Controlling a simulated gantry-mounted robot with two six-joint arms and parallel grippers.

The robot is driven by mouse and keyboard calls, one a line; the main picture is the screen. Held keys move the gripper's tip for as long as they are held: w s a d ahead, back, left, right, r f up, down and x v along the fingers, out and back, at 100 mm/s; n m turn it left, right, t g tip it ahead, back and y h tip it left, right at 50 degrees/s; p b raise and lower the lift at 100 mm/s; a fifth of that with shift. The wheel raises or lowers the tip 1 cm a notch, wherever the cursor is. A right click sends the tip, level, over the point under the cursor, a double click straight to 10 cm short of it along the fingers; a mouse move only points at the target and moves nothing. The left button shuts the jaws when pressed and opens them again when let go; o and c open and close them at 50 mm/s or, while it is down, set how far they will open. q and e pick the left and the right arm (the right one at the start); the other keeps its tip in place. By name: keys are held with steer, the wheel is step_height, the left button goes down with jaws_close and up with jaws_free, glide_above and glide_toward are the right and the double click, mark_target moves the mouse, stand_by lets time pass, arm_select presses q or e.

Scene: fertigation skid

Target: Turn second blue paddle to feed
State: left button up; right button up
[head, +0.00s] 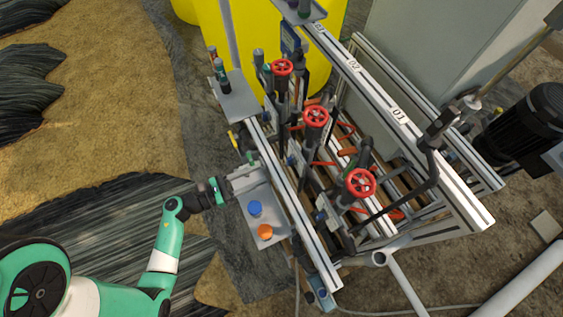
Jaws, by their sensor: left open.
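The skid frame (275,190) carries several upright dark pipe runs with red handwheels on top, at the front (360,183), middle (316,117) and back (282,68). Small blue parts show low on the near side of the pipe runs, one by the middle run (291,160) and one by the front run (320,215). They are too small to tell which is the second blue paddle or how it is turned. My left gripper (222,190) is open, just left of the frame's near rail, beside the grey shelf, and apart from the blue parts. My right gripper is out of view.
A grey shelf (280,215) holds a blue cap (255,208) and an orange cap (265,232). Orange-red levers (345,153) sit between the pipe runs. A yellow tank (235,40) stands behind, a black motor (535,120) at right.

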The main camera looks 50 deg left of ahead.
mark_target(287, 162)
arm_select(q)
steer(key=b+x, duration=0.1)
steer(key=x, duration=0.7)
steer(key=shift+w, duration=0.4)
jaws_close()
